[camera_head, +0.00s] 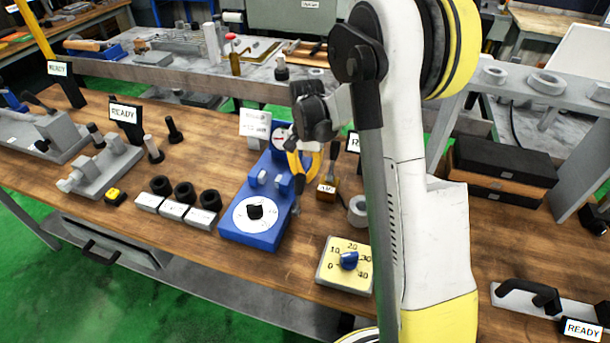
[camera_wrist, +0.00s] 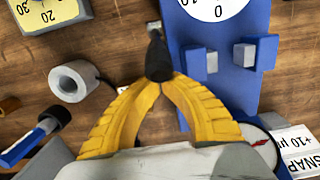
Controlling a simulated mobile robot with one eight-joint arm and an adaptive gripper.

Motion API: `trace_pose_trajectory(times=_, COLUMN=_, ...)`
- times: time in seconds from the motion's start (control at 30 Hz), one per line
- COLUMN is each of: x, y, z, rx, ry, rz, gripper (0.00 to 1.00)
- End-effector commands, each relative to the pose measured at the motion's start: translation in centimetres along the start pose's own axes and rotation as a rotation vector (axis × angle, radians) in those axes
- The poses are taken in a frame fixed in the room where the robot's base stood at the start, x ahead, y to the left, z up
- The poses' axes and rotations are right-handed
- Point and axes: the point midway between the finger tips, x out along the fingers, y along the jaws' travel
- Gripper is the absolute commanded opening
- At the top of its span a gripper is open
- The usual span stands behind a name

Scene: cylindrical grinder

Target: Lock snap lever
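The blue snap gauge (camera_head: 278,208) lies on the wooden bench with a round white dial (camera_head: 257,213) and two grey blocks. In the wrist view its blue body (camera_wrist: 225,85) fills the upper right, beside a label reading SNAP +10 µm (camera_wrist: 296,150). My gripper (camera_head: 299,180) is over the gauge's right side. In the wrist view its yellow fingers (camera_wrist: 160,72) come together at dark tips. A small grey piece (camera_wrist: 153,27) shows just past the tips, beside the blue body; it may be the lever. I cannot tell whether the tips touch it.
A yellow dial block (camera_head: 345,265) with a blue knob sits to the right front. A grey ring (camera_head: 357,210) and a small wooden block (camera_head: 326,190) stand right of the gauge. Black rings on white blocks (camera_head: 176,211) are to its left. Black boxes (camera_head: 500,170) lie farther right.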

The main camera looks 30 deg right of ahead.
Motion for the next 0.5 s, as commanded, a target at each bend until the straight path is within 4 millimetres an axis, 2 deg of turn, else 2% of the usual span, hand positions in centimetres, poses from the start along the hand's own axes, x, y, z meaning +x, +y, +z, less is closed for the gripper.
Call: trace_pose_trajectory(times=0.5, x=-0.69, y=-0.02, z=1.13, rx=-0.002, ry=0.104, rz=0.000, gripper=0.00)
